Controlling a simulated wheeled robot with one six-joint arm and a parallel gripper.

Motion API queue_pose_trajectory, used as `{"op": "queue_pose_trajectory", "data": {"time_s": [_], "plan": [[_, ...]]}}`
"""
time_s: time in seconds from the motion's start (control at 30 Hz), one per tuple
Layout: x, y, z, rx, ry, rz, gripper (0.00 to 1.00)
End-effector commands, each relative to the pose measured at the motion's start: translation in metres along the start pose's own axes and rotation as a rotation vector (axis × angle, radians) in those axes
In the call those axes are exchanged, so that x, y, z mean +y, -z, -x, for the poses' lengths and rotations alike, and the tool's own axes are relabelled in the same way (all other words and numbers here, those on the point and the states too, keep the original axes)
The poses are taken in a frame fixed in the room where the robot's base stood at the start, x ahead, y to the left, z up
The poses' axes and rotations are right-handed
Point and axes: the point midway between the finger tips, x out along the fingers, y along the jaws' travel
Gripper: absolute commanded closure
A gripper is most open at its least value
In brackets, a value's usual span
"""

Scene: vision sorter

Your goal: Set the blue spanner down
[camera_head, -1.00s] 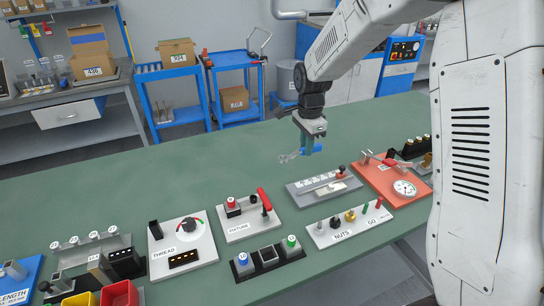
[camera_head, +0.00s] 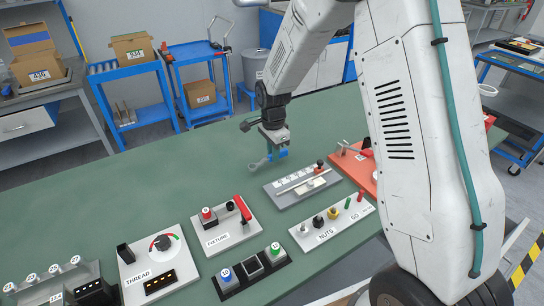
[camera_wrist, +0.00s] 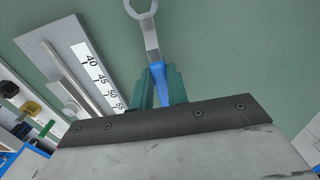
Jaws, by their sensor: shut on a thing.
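The blue spanner (camera_head: 260,161) shows in the head view at my gripper (camera_head: 275,151), above the green bench. In the wrist view its blue handle (camera_wrist: 158,85) lies between the green fingers of my gripper (camera_wrist: 160,84), which is shut on it. Its grey ring end (camera_wrist: 140,8) points away from the gripper, toward the top edge. Whether the spanner touches the bench cannot be told.
A grey plate with a ruler strip (camera_head: 301,186) lies right of the gripper. The NUTS panel (camera_head: 330,229), FIXTURE panel (camera_head: 223,229) and THREAD panel (camera_head: 152,266) stand along the near edge. The green bench top (camera_head: 170,180) is clear left of the gripper.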

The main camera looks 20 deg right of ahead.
Motion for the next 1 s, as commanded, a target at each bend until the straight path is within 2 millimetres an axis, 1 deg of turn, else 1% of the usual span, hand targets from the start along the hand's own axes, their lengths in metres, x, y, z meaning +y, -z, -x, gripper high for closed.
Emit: {"op": "queue_pose_trajectory", "data": {"time_s": [0.03, 0.1, 0.47, 0.5, 0.53, 0.57, 0.87, 0.97, 1.0], "plan": [[0.000, 0.000, -0.009, 0.000, -0.002, 0.000, 1.00], [0.000, 0.000, -0.016, 0.000, -0.002, 0.000, 1.00], [0.000, -0.001, -0.020, 0.000, 0.001, 0.001, 1.00], [0.000, -0.001, -0.020, 0.000, 0.001, 0.001, 0.76], [0.000, -0.001, -0.020, 0.000, 0.001, 0.001, 0.68], [0.000, -0.001, -0.019, 0.000, 0.001, 0.001, 0.62], [-0.001, -0.001, -0.018, 0.000, 0.001, 0.001, 0.62], [-0.001, -0.001, -0.010, 0.000, 0.002, 0.001, 0.62], [-0.001, -0.001, -0.004, 0.000, 0.003, 0.001, 0.62]]}}
